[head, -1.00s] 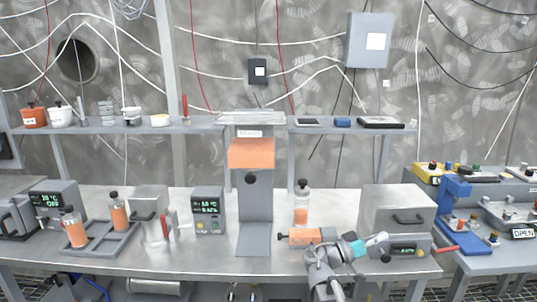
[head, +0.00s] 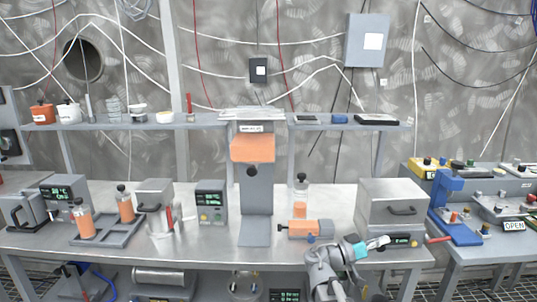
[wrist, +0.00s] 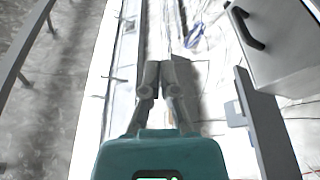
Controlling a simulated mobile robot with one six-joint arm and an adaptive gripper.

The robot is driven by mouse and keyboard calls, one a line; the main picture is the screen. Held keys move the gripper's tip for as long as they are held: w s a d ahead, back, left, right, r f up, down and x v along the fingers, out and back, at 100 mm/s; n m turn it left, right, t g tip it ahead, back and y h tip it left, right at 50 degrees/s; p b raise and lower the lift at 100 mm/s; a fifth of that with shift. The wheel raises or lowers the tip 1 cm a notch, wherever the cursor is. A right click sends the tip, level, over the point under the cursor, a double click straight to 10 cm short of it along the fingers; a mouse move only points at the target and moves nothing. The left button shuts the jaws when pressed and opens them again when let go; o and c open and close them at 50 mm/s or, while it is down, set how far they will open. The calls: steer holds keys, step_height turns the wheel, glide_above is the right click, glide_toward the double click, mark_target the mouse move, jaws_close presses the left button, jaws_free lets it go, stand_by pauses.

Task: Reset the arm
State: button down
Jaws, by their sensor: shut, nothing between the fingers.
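My arm reaches up from the bottom of the head view, with a teal band at the wrist. My gripper (head: 382,241) points right, in front of the grey box with a black handle (head: 393,208) on the steel bench (head: 120,255). In the wrist view my gripper (wrist: 162,68) has its dark fingers together with nothing between them. From the head view I cannot tell whether the fingertips touch the box front.
An orange and grey cylinder (head: 305,229) lies left of my wrist. Behind it stands a dark-capped bottle (head: 301,184). A grey press with an orange block (head: 252,148) stands mid-bench. A blue stand (head: 447,207) is at right. The bench front between press and rack (head: 103,232) is mostly clear.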

steer(key=s+f+n+g+y, duration=0.1)
steer(key=s+f+n+y, duration=0.15)
steer(key=f+y, duration=0.4)
steer(key=s+f+n+g+y, duration=0.1)
steer(key=s+f+n+y, duration=0.2)
steer(key=f, duration=0.6)
steer(key=s+a+f+n+y, duration=0.2)
steer(key=a+f+n+y, duration=0.15)
steer(key=a+y, duration=0.3)
steer(key=s+a+f+n+y, duration=0.1)
steer(key=a+f+n+y, duration=0.1)
steer(key=a+f+y, duration=0.45)
step_height(320, 180, up, 20)
steer(key=a+h+p, duration=0.1)
steer(key=p, duration=1.6)
steer(key=shift+g+h+p, duration=0.3)
steer(key=shift+h+p, duration=0.05)
steer(key=shift+p, duration=0.05)
